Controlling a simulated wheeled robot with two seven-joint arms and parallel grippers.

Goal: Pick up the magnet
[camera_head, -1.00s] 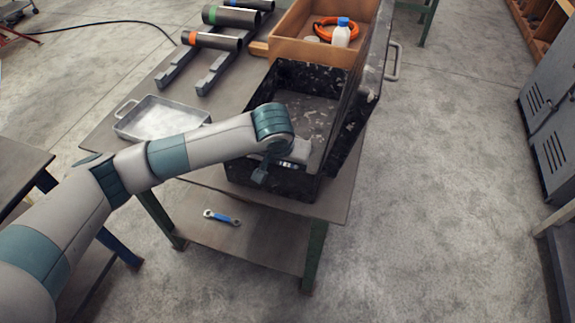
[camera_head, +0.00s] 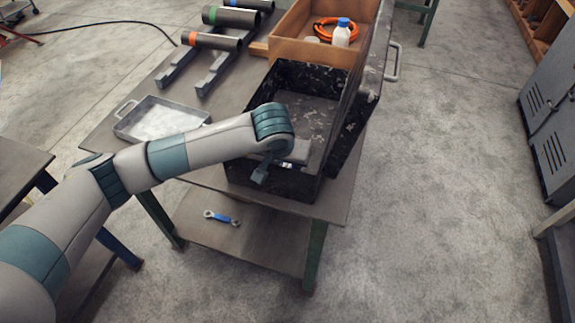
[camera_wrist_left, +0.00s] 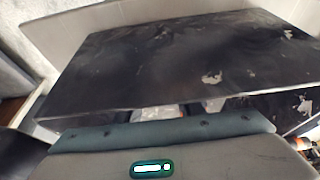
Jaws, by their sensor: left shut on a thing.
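My left arm reaches across from the left, and its wrist hangs over the near side of the open black bin (camera_head: 345,103). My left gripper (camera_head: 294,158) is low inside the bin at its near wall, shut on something. The fingertips and what they hold are hidden by the wrist and the wall in the head view. In the left wrist view a large dark, scuffed panel fills the middle, and only bits of the fingers (camera_wrist_left: 172,113) show under its edge. I cannot make out the magnet in either view. My right gripper is not in view.
The bin stands on a table with a grey metal tray (camera_head: 128,131), several dark pipes on supports (camera_head: 212,40) and a wooden box (camera_head: 284,43) holding an orange coil and a white bottle (camera_head: 341,35). A blue-handled wrench (camera_head: 222,218) lies on the lower shelf.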

